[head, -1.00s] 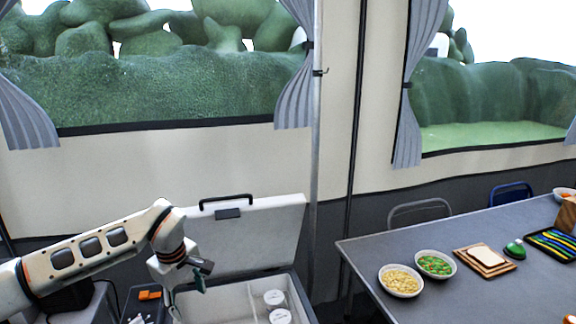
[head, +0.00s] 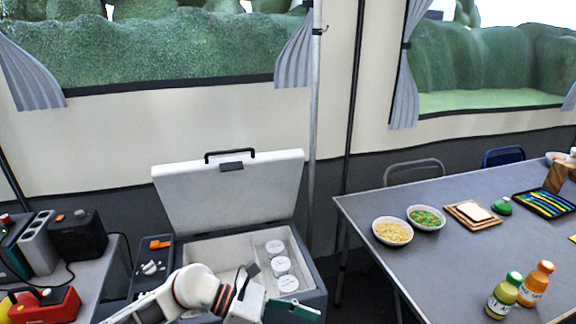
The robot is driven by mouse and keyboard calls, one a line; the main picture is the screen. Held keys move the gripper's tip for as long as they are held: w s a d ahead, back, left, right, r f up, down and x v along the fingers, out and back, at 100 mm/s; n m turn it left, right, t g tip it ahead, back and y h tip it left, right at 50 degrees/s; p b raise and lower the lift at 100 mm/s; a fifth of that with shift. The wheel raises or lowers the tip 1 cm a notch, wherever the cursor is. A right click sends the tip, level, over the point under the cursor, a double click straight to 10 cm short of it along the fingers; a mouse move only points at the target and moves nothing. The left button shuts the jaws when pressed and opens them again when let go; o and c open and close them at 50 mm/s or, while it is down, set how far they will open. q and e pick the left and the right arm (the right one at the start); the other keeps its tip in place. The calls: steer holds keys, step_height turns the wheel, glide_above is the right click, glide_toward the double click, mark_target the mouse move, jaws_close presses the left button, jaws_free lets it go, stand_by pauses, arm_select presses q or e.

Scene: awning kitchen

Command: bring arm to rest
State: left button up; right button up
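My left arm (head: 195,288) comes in from the bottom left and reaches across the front of an open cooler (head: 190,246). My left gripper (head: 285,309) is at the bottom of the head view, over the cooler's front right part. A dark teal piece shows at its end; I cannot tell whether it is a finger or something held. The finger opening is not clear. My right gripper is not in view.
The cooler's lid (head: 230,195) stands open, and several white-lidded tubs (head: 280,266) sit inside. At right, a grey table (head: 450,250) holds bowls, a bread board (head: 472,214) and two bottles (head: 503,297). A red device (head: 45,306) is at bottom left.

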arm_select(q)
step_height(320, 180, up, 5)
steer(key=w+n+t+h, duration=0.1)
steer(key=n+t+h, duration=0.4)
steer(key=n+t, duration=0.75)
steer(key=w+a+f+n+t+y, duration=0.15)
steer(key=a+f+n+y, duration=0.4)
steer(key=n, duration=0.65)
steer(key=a+f+n+t+y, duration=0.4)
steer(key=a+n, duration=0.3)
steer(key=n, duration=0.4)
steer(key=s+a+f+n+g+y, duration=0.3)
steer(key=s+a+f+n, duration=0.3)
steer(key=f, duration=0.3)
steer(key=s+a+f+n+g+y, duration=0.3)
steer(key=s+a+f+n, duration=0.2)
steer(key=f, duration=0.5)
steer(key=s+n+b, duration=0.1)
steer(key=s+n, duration=0.1)
steer(key=s, duration=0.1)
steer(key=shift+a, duration=0.35)
steer(key=shift+y, duration=0.25)
